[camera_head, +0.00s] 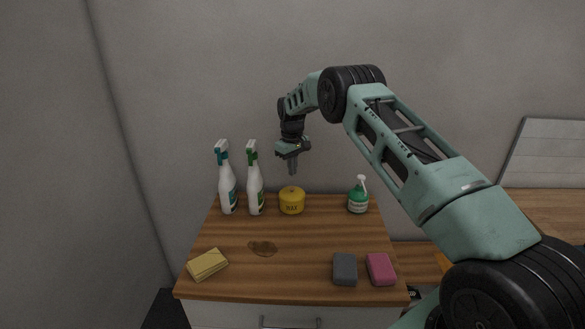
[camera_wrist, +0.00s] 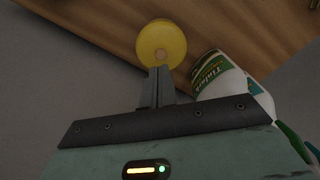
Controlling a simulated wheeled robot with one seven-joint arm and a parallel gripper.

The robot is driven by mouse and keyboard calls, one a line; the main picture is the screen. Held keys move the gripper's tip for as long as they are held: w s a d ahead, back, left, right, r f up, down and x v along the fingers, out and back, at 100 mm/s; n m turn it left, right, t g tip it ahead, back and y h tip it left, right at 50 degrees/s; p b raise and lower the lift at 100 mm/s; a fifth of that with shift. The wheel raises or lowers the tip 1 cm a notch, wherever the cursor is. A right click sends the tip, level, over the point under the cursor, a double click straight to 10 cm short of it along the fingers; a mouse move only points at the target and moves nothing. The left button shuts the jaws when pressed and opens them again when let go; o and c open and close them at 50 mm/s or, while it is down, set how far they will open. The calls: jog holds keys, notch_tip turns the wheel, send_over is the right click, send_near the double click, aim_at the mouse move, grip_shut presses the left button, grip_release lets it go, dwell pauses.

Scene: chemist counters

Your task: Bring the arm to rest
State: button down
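My gripper (camera_head: 292,167) hangs pointing down above the back of the wooden counter, over a yellow round container (camera_head: 292,201). In the wrist view my gripper (camera_wrist: 158,72) shows its two fingers close together, with nothing visible between them. The yellow container (camera_wrist: 161,42) lies beyond the fingertips in that view. In the head view there is a gap between the fingertips and the container's top. My arm is raised and bent, reaching in from the right.
Two white spray bottles (camera_head: 227,181) (camera_head: 255,181) stand left of the yellow container. A green pump bottle (camera_head: 358,197) stands to its right. A yellow sponge (camera_head: 207,264), brown stain (camera_head: 262,248), grey sponge (camera_head: 345,269) and pink sponge (camera_head: 381,269) lie nearer. A wall (camera_head: 200,80) rises behind.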

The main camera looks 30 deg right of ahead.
aim_at(293, 188)
jog(key=shift+f, duration=0.3)
jog(key=shift+f+b, duration=1.55)
jog(key=shift+f, duration=0.95)
jog(key=shift+r, duration=0.15)
notch_tip(293, 188, up, 7)
jog(key=p, duration=0.3)
jog(key=shift+p, duration=0.35)
